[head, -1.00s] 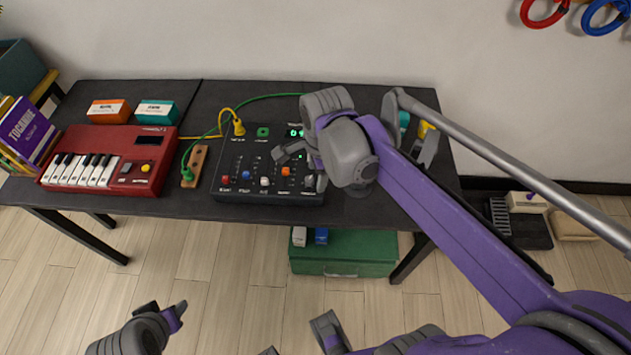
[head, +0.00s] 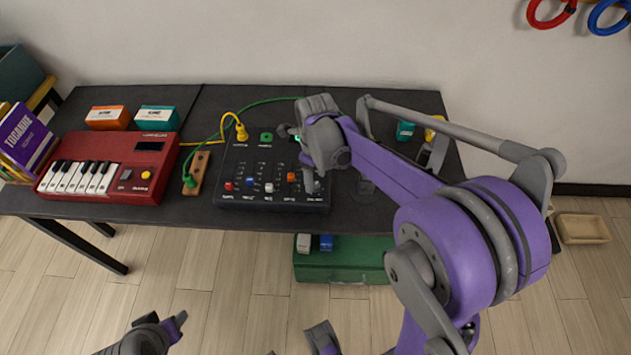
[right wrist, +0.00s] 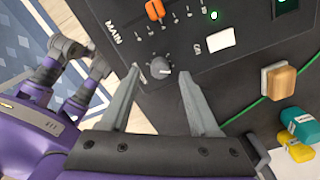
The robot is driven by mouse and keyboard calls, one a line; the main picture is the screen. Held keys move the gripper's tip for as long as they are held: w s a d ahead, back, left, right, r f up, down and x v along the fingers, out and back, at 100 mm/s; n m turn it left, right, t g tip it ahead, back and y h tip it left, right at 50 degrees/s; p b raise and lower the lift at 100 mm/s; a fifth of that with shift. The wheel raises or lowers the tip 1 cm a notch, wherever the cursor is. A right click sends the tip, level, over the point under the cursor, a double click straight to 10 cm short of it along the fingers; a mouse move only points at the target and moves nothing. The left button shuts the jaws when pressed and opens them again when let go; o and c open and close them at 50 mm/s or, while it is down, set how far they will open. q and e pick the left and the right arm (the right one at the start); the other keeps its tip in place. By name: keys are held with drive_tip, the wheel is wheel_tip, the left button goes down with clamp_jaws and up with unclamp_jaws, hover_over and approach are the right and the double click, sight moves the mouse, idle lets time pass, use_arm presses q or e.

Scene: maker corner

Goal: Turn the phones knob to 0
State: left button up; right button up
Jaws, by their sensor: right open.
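The black mixer (head: 235,165) lies on the dark table (head: 350,210) with colored fader caps along its near side. In the right wrist view a round grey knob (right wrist: 160,68) with a small pale mark sits on its panel (right wrist: 185,50); I cannot read a phones label beside it. My right gripper (head: 302,158) is over the mixer's right part and hides some of it. In the right wrist view its fingers (right wrist: 159,74) are open, one on each side of the knob, seemingly apart from it. Part of my left arm (head: 150,335) shows at the bottom; its jaws are unclear.
A red keyboard (head: 110,170) stands at left, with orange (head: 108,117) and teal (head: 156,117) boxes behind. A yellow cable (head: 222,125) and a green cable (head: 205,145) run near the mixer. A green case (head: 345,262) is below.

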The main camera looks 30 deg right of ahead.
sight(315, 187)
drive_tip(key=shift+f, duration=1.15)
clamp_jaws()
